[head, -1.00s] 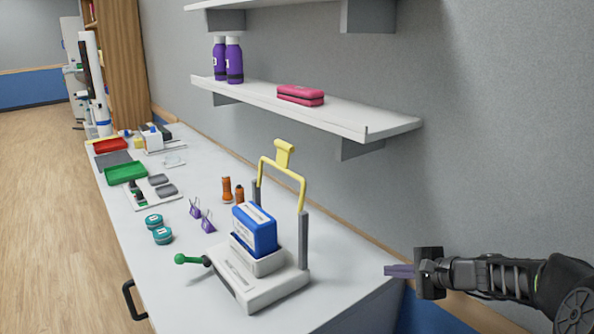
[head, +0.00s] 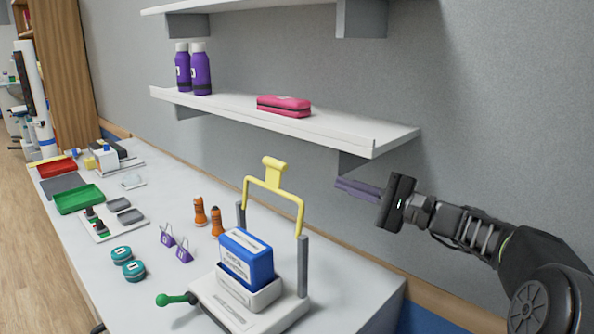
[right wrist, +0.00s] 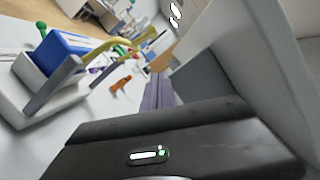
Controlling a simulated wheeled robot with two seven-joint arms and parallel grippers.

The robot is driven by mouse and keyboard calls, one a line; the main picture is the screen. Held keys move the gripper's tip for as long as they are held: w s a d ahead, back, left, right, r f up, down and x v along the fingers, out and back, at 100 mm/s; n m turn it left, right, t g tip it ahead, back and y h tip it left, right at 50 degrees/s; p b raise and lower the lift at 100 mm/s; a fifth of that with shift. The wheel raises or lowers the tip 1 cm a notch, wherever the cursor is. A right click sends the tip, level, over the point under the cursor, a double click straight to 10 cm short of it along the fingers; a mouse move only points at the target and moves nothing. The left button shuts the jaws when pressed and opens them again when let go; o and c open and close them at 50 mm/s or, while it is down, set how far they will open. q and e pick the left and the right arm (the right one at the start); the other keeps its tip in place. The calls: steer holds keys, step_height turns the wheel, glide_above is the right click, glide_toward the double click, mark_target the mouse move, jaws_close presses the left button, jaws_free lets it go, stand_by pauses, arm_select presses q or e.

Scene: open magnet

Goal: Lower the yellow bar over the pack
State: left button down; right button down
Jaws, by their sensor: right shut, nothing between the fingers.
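The yellow bar (head: 271,188) stands raised on two grey posts of a white device on the counter, with a yellow tab on top. The blue pack (head: 246,257) sits in the white holder (head: 252,293) below and in front of the bar. A green-knobbed lever (head: 175,299) sticks out at the left. My right gripper (head: 340,188) is shut and empty, right of the bar and above the counter, apart from it. In the right wrist view, its fingers (right wrist: 157,92) point past the yellow bar (right wrist: 130,43), and the blue pack (right wrist: 55,54) shows at left. My left gripper is not in view.
A wall shelf (head: 335,132) with purple bottles and a pink case (head: 284,105) overhangs close to my right gripper. Orange bottles (head: 200,211), purple clips and teal tins (head: 133,270) stand left of the device. A green tray (head: 79,198) lies farther left.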

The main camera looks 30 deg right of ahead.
steer(key=w+a+r+p, duration=0.2)
steer(key=w+a+p, duration=0.2)
steer(key=w+a, duration=0.3)
steer(key=shift+w+a+r, duration=0.15)
steer(key=shift+a+r, duration=0.15)
steer(key=shift+a, duration=0.6)
steer(key=s+a+f+n+b, duration=0.1)
steer(key=a+n+b, duration=0.3)
steer(key=b, duration=0.2)
steer(key=s+a+f+n+g+h+b, duration=0.1)
steer(key=s+a+n+b, duration=0.1)
steer(key=a+n+b, duration=0.2)
steer(key=s+a+f+n+g+h+b, duration=0.1)
steer(key=s+a+n+b, duration=0.1)
steer(key=a+n+b, duration=0.2)
steer(key=shift+a+f+n+b, duration=0.15)
steer(key=shift+a+b, duration=0.35)
steer(key=shift+b, duration=0.7)
steer(key=shift+a+f+n+b, duration=0.1)
steer(key=shift+a+n+b, duration=0.25)
steer(key=shift+b, duration=0.8)
steer(key=s+a+f+n+h+b, duration=0.1)
steer(key=a+f+n+h+b, duration=0.1)
steer(key=a+f+n+b, duration=0.1)
steer(key=shift+a+f+n+b, duration=0.2)
steer(key=shift+f+n+b, duration=0.4)
steer(key=shift+f+b, duration=0.95)
